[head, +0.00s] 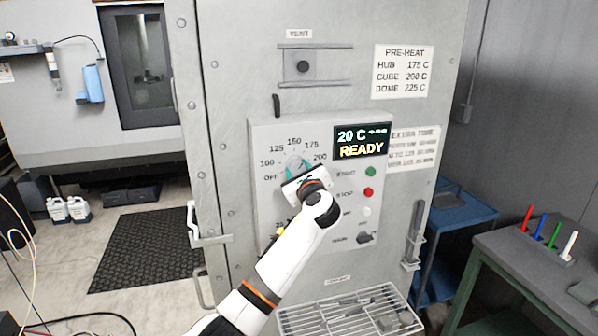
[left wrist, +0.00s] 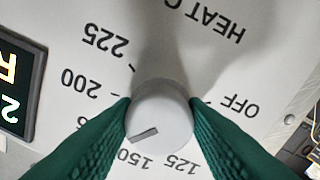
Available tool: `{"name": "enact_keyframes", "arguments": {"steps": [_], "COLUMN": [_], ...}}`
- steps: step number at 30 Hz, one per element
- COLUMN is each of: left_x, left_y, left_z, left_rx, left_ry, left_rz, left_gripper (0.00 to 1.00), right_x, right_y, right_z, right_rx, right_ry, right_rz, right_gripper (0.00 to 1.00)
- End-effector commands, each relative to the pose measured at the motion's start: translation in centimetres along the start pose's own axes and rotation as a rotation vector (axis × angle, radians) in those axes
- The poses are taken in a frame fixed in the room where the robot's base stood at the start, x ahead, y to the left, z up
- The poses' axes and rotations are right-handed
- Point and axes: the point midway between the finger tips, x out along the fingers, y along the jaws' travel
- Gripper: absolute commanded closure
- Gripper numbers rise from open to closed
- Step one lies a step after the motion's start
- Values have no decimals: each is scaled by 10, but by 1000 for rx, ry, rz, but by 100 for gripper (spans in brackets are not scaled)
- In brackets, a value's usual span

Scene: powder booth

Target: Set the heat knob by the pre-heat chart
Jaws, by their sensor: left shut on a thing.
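The pale round heat knob (left wrist: 162,106) sits on the oven's control panel, between the green fingers of my left gripper (left wrist: 160,118). The fingers are shut on its sides. Its dark pointer mark faces the lower left in the left wrist view, around 150 to 175; the finger partly hides 175, so I cannot tell exactly. In the head view my left gripper (head: 296,178) covers part of the knob (head: 293,162). The pre-heat chart (head: 403,71) reads hub 175 C, cube 200 C, dome 225 C. The display (head: 361,141) reads 20 C and READY. My right gripper is not in view.
A green button (head: 370,171), a red button (head: 368,191) and a white one (head: 366,211) lie right of the knob. A wire rack (head: 318,317) with grey items is below. A green-framed table (head: 512,262) with coloured sticks stands at right.

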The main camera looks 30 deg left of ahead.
Motion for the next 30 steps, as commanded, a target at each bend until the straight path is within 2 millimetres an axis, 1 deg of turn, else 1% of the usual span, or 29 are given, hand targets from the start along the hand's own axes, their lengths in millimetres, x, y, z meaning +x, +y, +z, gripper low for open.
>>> {"name": "enact_keyframes", "arguments": {"steps": [1,18,19,22,30], "left_x": [1,1,1,1,0], "left_y": [1,2,2,1,0], "left_z": [-5,-5,-5,-4,-2], "left_rx": [8,33,33,34,35], "left_ry": [8,7,7,5,2], "left_rz": [4,4,4,3,1], "left_gripper": [83,83,56,39,39], "right_x": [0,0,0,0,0], "right_y": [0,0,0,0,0], "right_z": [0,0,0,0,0], "right_rx": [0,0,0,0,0], "right_ry": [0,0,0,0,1], "right_rz": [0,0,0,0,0], "right_gripper": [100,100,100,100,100]}}
